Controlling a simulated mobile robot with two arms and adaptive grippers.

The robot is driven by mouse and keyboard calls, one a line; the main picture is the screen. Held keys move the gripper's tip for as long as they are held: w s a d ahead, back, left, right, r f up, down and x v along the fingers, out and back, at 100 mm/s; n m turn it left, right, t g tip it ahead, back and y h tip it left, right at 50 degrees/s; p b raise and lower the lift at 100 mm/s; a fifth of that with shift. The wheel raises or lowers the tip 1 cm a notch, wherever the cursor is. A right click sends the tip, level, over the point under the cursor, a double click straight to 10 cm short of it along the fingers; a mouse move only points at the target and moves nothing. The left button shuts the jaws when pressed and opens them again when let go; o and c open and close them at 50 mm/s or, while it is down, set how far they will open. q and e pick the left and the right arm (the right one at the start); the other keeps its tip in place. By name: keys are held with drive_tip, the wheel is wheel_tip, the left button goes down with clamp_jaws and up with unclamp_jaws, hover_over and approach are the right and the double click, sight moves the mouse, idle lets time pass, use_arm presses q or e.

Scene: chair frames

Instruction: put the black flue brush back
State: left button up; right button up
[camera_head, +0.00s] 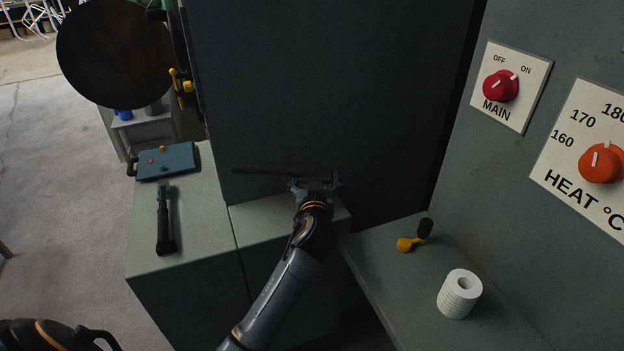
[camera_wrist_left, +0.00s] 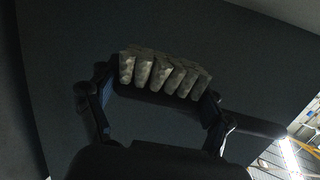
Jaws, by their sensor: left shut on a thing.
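The black flue brush (camera_head: 262,170) is a dark, thin rod held level in my left gripper (camera_head: 315,184). Its long end sticks out to the left, in front of the tall dark panel and above the cabinet top. My left gripper is shut on it. In the left wrist view, a dark rod (camera_wrist_left: 252,125) runs out to the right from beside the fingers, and a grey ribbed piece (camera_wrist_left: 165,74) spans the gap between them. I cannot tell whether that piece belongs to the brush. My right gripper is not in view.
The shelf at right holds a white roll (camera_head: 460,293) and a yellow-and-black item (camera_head: 412,241). The dark panel (camera_head: 330,90) stands close behind the gripper.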

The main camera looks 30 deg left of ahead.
use_arm(q)
drive_tip(key=shift+w+d+f, duration=0.1)
drive_tip(key=shift+w+d, duration=0.05)
drive_tip(key=shift+d, duration=0.05)
drive_tip(key=shift+f+b, duration=0.45)
drive_tip(key=shift+f, duration=0.4)
wheel_tip(320, 180, down, 5)
drive_tip(key=b, duration=0.4)
drive_tip(key=shift+f, duration=0.1)
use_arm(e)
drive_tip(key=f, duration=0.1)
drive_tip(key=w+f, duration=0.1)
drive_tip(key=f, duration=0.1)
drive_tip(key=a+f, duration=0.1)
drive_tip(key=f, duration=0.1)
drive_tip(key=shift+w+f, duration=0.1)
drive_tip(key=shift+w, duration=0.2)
use_arm(q)
drive_tip(key=shift+b, duration=0.3)
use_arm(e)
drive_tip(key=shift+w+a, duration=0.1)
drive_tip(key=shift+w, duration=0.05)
use_arm(q)
drive_tip(key=shift+f+b, duration=0.5)
drive_tip(key=shift+f, duration=0.05)
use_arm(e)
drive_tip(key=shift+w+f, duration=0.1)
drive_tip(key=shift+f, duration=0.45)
